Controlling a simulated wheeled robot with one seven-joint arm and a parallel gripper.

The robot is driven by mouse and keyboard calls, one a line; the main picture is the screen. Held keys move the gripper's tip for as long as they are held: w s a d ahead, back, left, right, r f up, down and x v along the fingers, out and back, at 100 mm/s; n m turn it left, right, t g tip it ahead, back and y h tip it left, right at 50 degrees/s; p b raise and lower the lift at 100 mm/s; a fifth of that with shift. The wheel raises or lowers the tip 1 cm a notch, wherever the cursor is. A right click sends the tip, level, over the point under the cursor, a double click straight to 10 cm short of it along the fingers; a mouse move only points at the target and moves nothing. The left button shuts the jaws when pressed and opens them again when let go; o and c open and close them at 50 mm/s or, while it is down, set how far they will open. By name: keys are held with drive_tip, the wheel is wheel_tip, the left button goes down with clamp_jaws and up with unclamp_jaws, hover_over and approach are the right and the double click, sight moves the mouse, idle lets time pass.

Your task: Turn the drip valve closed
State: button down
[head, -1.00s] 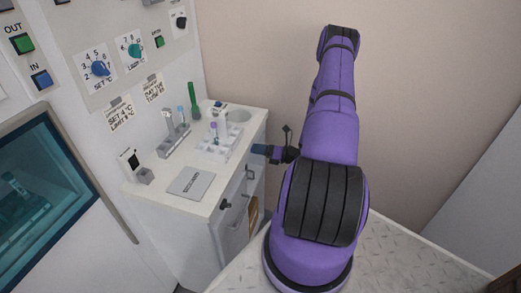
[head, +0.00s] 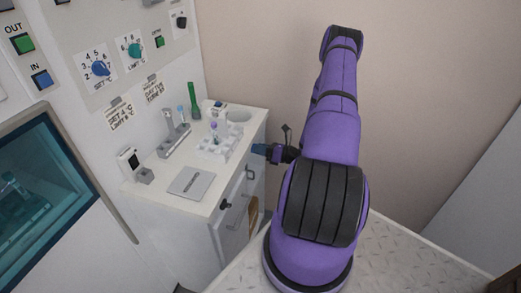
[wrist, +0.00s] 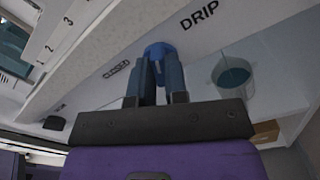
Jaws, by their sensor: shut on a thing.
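The drip valve's blue knob (wrist: 158,50) shows in the wrist view on the pale cabinet face, between the DRIP label (wrist: 200,13) and a smaller label (wrist: 116,68) that seems to read CLOSED. My gripper (wrist: 163,72) is shut on this knob, one dark blue finger on each side of it. The fingers hide part of the knob, so I cannot tell its exact turn. In the head view my gripper (head: 259,149) reaches to the cabinet's right side, and the knob itself is hidden there.
A cup-like vessel (wrist: 235,75) is to the right of the knob in the wrist view. In the head view the counter (head: 150,190) carries a white tube rack (head: 218,148), a grey rack (head: 173,140), a green tube (head: 193,101) and a grey plate (head: 191,183).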

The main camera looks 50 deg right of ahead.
drive_tip(key=n, duration=1.3)
drive_tip(key=shift+s+a, duration=0.1)
idle(0.3)
drive_tip(key=c, duration=1.1)
unclamp_jaws()
drive_tip(key=shift+c, duration=0.2)
drive_tip(key=v, duration=1)
drive_tip(key=shift+s, duration=0.35)
